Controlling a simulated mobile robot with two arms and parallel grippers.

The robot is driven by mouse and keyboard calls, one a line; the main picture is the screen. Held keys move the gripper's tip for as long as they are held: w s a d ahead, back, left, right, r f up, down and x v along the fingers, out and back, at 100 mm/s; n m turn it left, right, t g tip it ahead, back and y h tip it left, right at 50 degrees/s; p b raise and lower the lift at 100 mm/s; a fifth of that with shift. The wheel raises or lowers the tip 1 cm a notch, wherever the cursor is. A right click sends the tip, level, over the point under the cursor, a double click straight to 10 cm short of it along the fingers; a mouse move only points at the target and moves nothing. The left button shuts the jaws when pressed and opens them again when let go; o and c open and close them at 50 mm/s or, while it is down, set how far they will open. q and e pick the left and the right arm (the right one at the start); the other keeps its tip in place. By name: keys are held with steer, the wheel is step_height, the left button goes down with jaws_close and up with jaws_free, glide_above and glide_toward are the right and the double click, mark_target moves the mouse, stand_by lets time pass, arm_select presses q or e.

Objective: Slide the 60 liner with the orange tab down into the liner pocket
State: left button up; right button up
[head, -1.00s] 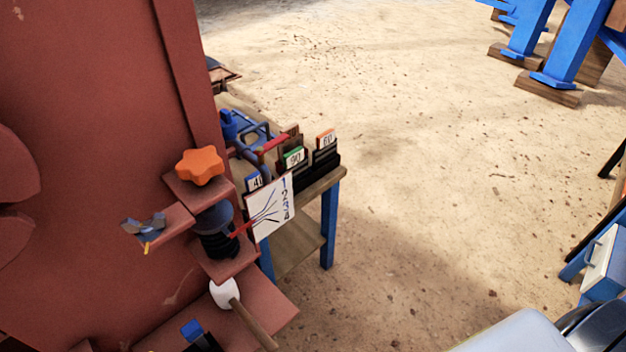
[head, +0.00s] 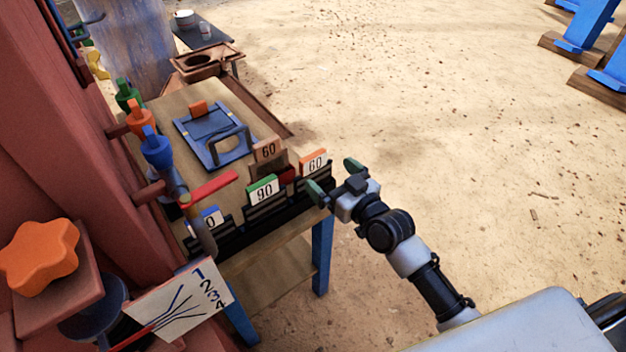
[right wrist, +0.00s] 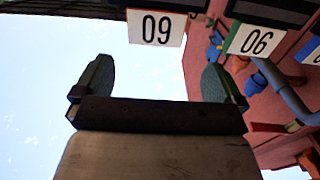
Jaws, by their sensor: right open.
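The 60 liner with the orange tab (head: 314,162) stands at the right end of a black rack, its white label facing out. In the right wrist view its label (right wrist: 156,28) appears upside down at the top. My right gripper (head: 335,178) is open and empty, just right of this liner and apart from it. Its two fingers (right wrist: 146,82) are spread in the right wrist view, with nothing between them. A brown plate marked 60 (head: 268,151) stands behind the rack. I cannot tell which part is the liner pocket. My left gripper is not in view.
The green-tab 90 liner (head: 262,189) and a blue-tab liner (head: 208,218) stand left in the rack. A blue frame with a handle (head: 214,137) lies on the wooden table. Red machine wall (head: 60,150) and coloured knobs stand left. Open floor lies right.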

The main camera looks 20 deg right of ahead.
mark_target(316, 157)
steer(key=x, duration=0.8)
steer(key=shift+d+f, duration=0.1)
steer(key=shift+d, duration=0.2)
steer(key=shift+c, duration=0.3)
steer(key=c, duration=1.7)
steer(key=shift+r, duration=0.25)
jaws_close()
